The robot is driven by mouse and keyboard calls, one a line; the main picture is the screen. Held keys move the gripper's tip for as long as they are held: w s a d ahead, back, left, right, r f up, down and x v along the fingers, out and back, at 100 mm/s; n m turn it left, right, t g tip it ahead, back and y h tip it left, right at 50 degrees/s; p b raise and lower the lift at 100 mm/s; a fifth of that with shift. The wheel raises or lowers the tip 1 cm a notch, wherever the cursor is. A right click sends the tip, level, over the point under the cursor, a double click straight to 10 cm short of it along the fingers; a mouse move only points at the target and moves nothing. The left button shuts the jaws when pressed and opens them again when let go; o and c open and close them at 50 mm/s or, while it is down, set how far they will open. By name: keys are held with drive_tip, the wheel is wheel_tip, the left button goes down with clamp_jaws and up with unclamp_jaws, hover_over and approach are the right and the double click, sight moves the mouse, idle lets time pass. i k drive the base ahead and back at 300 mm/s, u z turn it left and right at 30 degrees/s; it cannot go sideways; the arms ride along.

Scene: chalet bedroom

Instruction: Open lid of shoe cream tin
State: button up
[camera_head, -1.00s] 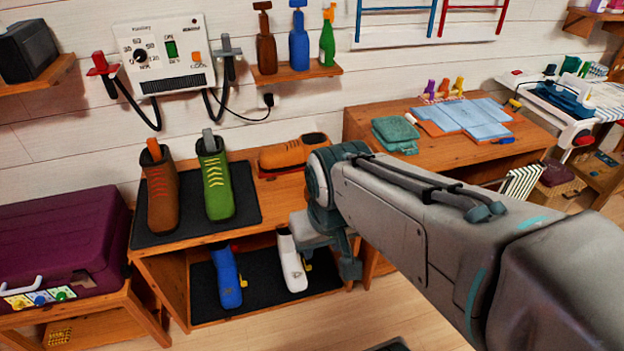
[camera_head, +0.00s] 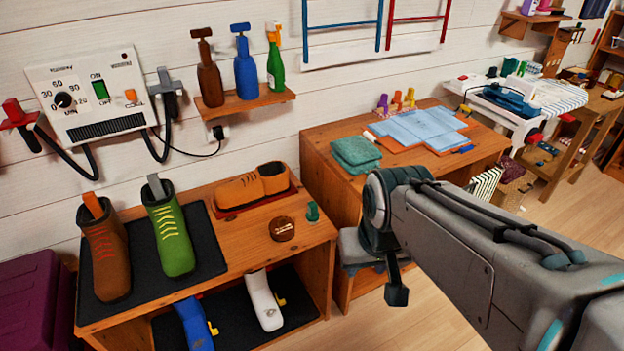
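A small round brown tin (camera_head: 282,229), which looks like the shoe cream tin, sits on the right part of the wooden shoe bench top (camera_head: 235,250). A pale mark shows on its top, and its lid appears to be on. My gripper (camera_head: 385,280) hangs at the end of my arm, right of the bench and apart from the tin. One dark finger points down; the other side is hidden or unclear, so its opening cannot be judged. I see nothing held in it.
A small green item (camera_head: 313,211) stands right beside the tin. An orange shoe (camera_head: 252,187) lies behind it on a red base. Brown (camera_head: 106,255) and green (camera_head: 170,235) boots stand on a black mat to the left. A worktable (camera_head: 320,150) is behind my arm.

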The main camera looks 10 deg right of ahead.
sight(280, 226)
drive_tip(key=z, duration=0.05)
drive_tip(key=i, duration=1)
drive_tip(key=u, duration=0.7)
